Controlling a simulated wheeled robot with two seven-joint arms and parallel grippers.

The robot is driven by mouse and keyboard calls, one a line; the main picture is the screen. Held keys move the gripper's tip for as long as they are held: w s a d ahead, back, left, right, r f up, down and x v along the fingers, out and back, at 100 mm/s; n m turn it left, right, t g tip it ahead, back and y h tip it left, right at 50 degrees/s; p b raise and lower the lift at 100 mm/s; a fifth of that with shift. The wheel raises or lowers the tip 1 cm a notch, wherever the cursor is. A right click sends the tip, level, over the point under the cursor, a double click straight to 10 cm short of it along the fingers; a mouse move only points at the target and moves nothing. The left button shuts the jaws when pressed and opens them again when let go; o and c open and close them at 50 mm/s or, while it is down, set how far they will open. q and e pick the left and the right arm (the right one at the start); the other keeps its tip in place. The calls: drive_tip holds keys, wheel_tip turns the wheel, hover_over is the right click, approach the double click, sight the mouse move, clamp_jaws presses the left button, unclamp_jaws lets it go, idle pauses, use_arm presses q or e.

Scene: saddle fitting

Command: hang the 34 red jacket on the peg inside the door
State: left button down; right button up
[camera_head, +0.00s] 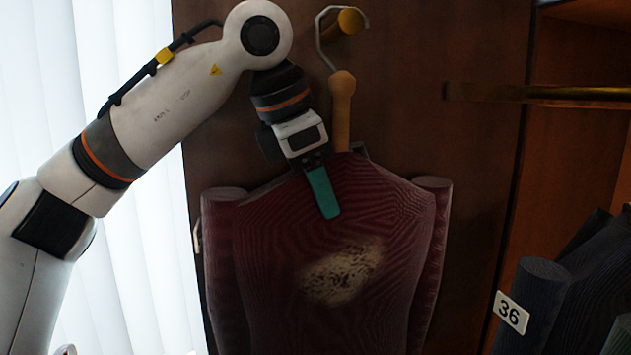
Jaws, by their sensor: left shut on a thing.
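The dark red jacket (390,225) hangs upright in front of the brown door panel (440,40), with a pale speckled patch on its front. No number 34 is readable on it. Its hanger has a wooden neck (342,100) and a metal hook (320,38). The hook arches over the brass-coloured peg (350,20); whether it rests on the peg I cannot tell. My left gripper (322,192) is shut on the jacket at the collar, just below the hanger neck. One teal finger shows in front; the other is hidden. My right gripper is not in view.
A brass rail (540,92) juts in at the right. Below it hang dark garments, one with a white 36 tag (511,312). Pale vertical blinds (130,250) fill the left side behind my arm.

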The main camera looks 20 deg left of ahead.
use_arm(q)
drive_tip(key=shift+f, duration=0.1)
idle(0.3)
drive_tip(key=shift+c, duration=2.1)
unclamp_jaws()
drive_tip(key=shift+s, duration=0.1)
drive_tip(key=shift+f, duration=0.1)
drive_tip(key=shift+r, duration=0.4)
drive_tip(key=v, duration=1.1)
drive_tip(key=shift+s+r, duration=0.15)
drive_tip(key=shift+s, duration=0.05)
